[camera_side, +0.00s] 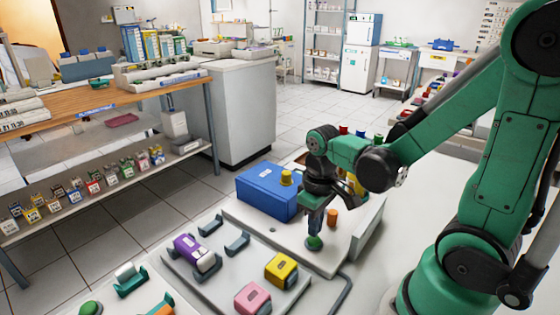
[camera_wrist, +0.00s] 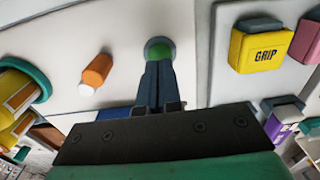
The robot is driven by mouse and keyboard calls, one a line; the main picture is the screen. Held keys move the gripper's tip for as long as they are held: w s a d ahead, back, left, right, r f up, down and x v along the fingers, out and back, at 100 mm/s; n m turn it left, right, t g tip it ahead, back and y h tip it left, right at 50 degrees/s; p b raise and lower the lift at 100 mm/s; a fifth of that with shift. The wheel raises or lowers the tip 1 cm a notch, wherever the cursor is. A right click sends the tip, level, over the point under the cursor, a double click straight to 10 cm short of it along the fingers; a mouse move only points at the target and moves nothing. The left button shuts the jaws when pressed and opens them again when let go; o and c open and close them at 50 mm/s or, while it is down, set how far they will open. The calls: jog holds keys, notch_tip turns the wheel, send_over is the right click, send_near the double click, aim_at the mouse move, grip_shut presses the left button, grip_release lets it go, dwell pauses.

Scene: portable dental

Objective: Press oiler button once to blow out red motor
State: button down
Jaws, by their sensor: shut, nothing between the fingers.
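A round green button (camera_side: 314,242) in a grey collar sits on the pale panel of the bench, below my gripper. My gripper (camera_side: 315,232) points down with its fingers shut and empty, the tips at or just over the button. In the wrist view the shut fingers (camera_wrist: 155,68) reach the near edge of the green button (camera_wrist: 158,47); I cannot tell whether it is pressed in. An orange cylinder (camera_side: 332,217) stands behind the gripper; in the wrist view the orange cylinder (camera_wrist: 97,70) shows a white end. I cannot make out which part is the red motor.
A blue box (camera_side: 268,191) with a yellow knob stands left of my gripper. A yellow block (camera_side: 281,270), a pink block (camera_side: 252,298) and a purple piece (camera_side: 194,252) sit on the front tray. In the wrist view a yellow part with a green ring (camera_wrist: 40,80) lies left.

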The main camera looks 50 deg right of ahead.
jog(key=shift+f, duration=0.85)
jog(key=shift+r, duration=3.5)
jog(key=w+a+r+t, duration=0.3)
jog(key=a+t, duration=0.2)
jog(key=t, duration=0.2)
jog(key=shift+w+r, duration=0.3)
jog(key=shift+r, duration=0.1)
dwell(1.1)
